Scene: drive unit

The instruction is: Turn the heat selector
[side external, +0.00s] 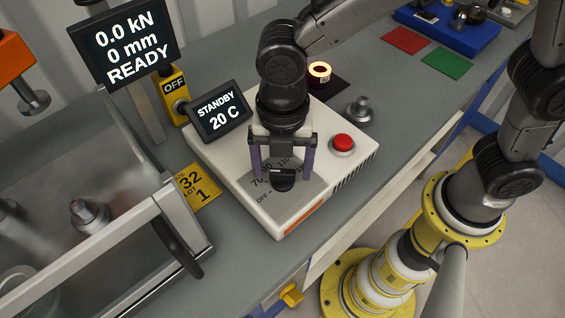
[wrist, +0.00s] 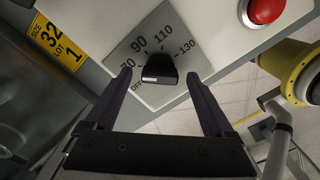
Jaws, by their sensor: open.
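The heat selector (side external: 283,183) is a black knob on a grey dial plate on top of the white heater unit (side external: 232,160). In the wrist view the knob (wrist: 160,67) sits among the marks OFF, 70, 90, 110 and 130. A small pale mark on it lies on the side near OFF. The heater display (side external: 219,110) reads STANDBY 20 C. My gripper (side external: 282,178) is open above the dial. Its two fingers stand on either side of the knob with gaps visible in the wrist view (wrist: 159,76). Whether the fingertips reach down to knob height is unclear.
A red button (side external: 342,143) sits on the heater near the knob. A glowing ring (side external: 319,73) and a metal part (side external: 359,110) stand behind it. The press display (side external: 125,42) reads READY. A yellow OFF switch box (side external: 174,95) and yellow card (side external: 198,186) are left.

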